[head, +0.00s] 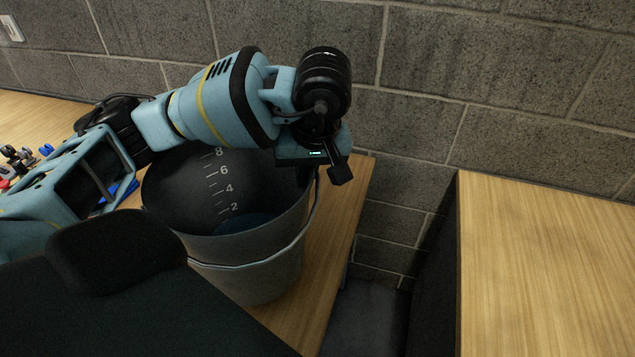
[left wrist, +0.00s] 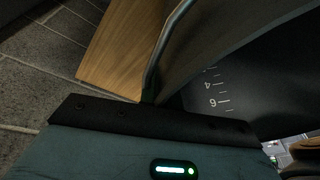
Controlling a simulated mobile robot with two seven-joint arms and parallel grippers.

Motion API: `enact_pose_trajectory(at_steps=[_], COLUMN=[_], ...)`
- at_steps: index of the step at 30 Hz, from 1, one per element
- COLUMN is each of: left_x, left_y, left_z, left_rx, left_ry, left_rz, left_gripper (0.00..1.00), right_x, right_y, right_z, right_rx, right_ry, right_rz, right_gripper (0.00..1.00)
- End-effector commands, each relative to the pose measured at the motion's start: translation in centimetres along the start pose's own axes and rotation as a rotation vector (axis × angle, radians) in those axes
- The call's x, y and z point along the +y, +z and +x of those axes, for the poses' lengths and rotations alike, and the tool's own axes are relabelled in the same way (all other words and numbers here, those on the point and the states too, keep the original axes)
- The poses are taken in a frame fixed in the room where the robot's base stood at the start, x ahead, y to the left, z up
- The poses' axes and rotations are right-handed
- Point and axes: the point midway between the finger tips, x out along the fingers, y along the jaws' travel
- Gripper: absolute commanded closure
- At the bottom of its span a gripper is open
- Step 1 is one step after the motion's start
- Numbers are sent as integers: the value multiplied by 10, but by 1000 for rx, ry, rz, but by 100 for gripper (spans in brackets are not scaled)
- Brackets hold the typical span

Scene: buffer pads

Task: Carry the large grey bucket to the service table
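The large grey bucket (head: 255,275) stands upright on a wooden table, near that table's right edge. Its dark inside shows white scale marks and its thin metal handle hangs down across the front. My left gripper (head: 338,172) is over the bucket's right rim, pointing down. In the left wrist view the bucket's inside wall (left wrist: 235,75) and rim are just in front of the gripper. Its fingertips are mostly hidden, so I cannot tell whether they are closed on the rim or handle. My right gripper is not in view. I cannot tell which table is the service table.
The wooden table (head: 335,270) under the bucket holds small red, blue and black items (head: 22,158) at the far left. A second wooden table (head: 550,265) on the right has a bare visible top. A gap separates them. A grey block wall (head: 440,80) runs behind.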

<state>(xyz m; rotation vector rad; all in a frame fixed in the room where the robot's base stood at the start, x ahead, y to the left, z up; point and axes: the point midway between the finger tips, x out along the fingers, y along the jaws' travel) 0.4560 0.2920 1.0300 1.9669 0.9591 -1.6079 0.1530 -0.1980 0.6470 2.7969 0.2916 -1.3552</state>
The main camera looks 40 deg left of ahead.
Motion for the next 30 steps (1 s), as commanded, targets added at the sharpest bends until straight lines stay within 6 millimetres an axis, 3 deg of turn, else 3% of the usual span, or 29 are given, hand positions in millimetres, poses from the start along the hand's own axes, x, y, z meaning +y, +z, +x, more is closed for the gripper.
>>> enact_pose_trajectory(at_steps=[13, 21, 30], left_x=[-8, -4, -3], left_y=[-16, -6, -6], left_z=[4, 33, 36], left_rx=[3, 5, 5], left_ry=[-1, 0, 1], left_rz=[-3, 0, 0], left_gripper=[100, 100, 100], right_x=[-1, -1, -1], right_y=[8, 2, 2], right_z=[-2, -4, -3], right_rx=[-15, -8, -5], right_ry=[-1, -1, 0], right_rz=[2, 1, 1], right_gripper=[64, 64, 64])
